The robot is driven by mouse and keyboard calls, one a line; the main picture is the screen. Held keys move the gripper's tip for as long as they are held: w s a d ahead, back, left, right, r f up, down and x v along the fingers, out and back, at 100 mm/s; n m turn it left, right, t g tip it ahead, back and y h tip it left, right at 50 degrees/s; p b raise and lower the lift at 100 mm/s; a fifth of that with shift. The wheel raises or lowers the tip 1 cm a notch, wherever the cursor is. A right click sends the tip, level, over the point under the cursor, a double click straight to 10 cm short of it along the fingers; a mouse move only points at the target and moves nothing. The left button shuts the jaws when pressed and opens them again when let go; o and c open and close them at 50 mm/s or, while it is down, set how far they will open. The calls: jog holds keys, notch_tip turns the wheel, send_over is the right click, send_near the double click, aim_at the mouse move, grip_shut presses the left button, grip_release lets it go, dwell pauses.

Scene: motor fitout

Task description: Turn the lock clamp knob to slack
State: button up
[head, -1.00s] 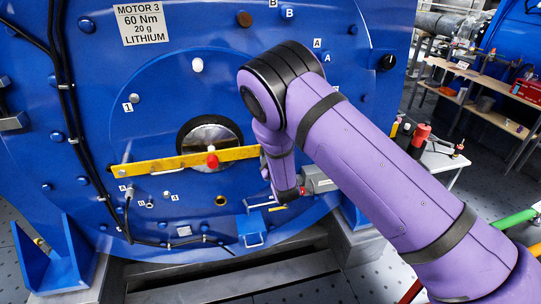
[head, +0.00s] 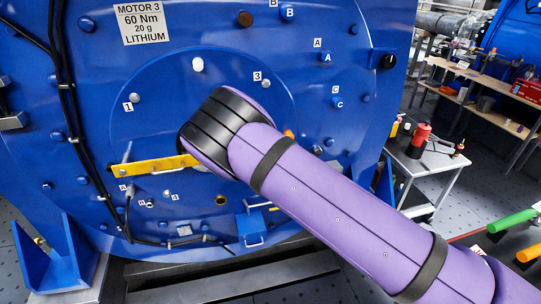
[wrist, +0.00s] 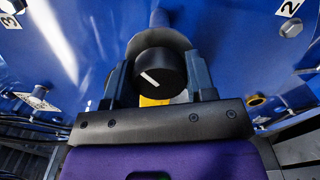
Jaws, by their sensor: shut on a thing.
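The black round knob (wrist: 165,62) with a white pointer line sits in the middle of the wrist view. The line slants from upper left to lower right. My gripper (wrist: 158,82) has one finger on each side of the knob and is shut on it. A bit of yellow shows just below the knob. In the head view, the yellow bar (head: 150,166) crosses the blue motor face (head: 215,75). My arm hides the bar's right part, the knob and my gripper there.
Black cables (head: 66,120) run down the motor's left side. A small blue bracket with a handle (head: 251,228) is low on the motor. A side table (head: 420,165) with bottles stands at the right. Wooden shelves (head: 490,112) stand further back.

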jog(key=n, duration=0.4)
jog(key=shift+s+f+n, duration=0.1)
jog(key=shift+n, duration=0.2)
jog(key=n, duration=0.4)
jog(key=shift+d+n, duration=0.1)
jog(key=shift+n, duration=0.2)
jog(key=o, duration=0.9)
jog(key=v, duration=1)
jog(key=shift+s+d, duration=0.1)
jog(key=shift+s, duration=0.25)
